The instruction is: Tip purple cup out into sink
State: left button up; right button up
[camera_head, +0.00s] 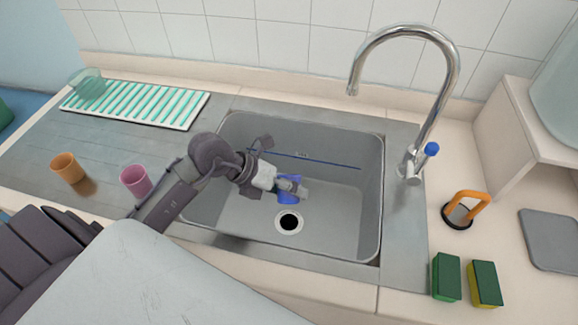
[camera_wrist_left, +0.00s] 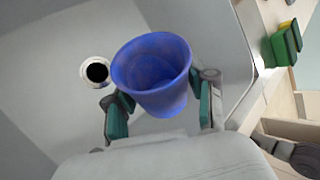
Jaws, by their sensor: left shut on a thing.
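The blue-purple cup (camera_head: 284,197) is in my left gripper (camera_head: 287,187), inside the grey sink (camera_head: 340,215). The gripper is shut on the cup, its fingers on opposite sides. In the left wrist view the cup (camera_wrist_left: 152,80) is tilted, with its open mouth partly facing the camera and only blue inner wall showing. The round drain (camera_head: 288,222) lies on the sink floor near the cup. The left wrist view shows the drain (camera_wrist_left: 96,72) just left of the cup's rim. My right gripper is not in view.
A pink cup (camera_head: 135,181) and an orange cup (camera_head: 68,168) stand left of the sink. A striped drying rack (camera_head: 196,108) with a clear glass (camera_head: 88,84) is behind them. The faucet (camera_head: 447,85) arches over the sink's back right. Two sponges (camera_head: 446,278) lie at the right.

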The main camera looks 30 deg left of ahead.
aim_at(289, 178)
pick_arm(q)
jog(key=shift+r+g+p, duration=0.2)
jog(key=shift+g+p, duration=0.1)
jog(key=shift+p, duration=0.05)
jog(key=shift+w+r+n+g+h+p, duration=0.1)
jog(key=shift+r+n+g+h+p, duration=0.5)
jog(key=shift+p, duration=0.6)
jog(key=shift+f+g, duration=0.1)
jog(key=shift+g, duration=0.2)
jog(key=shift+w+a+r+g+p, duration=0.1)
jog(key=shift+r+g+p, duration=0.1)
jog(key=shift+g+p, duration=0.35)
jog(key=shift+w, duration=0.1)
jog(key=shift+w+a+r+n+g+h+p, duration=0.25)
jog(key=shift+w+n+h+p, duration=0.15)
jog(key=shift+n, duration=0.1)
jog(key=shift+w, duration=0.1)
jog(key=shift+r, duration=0.1)
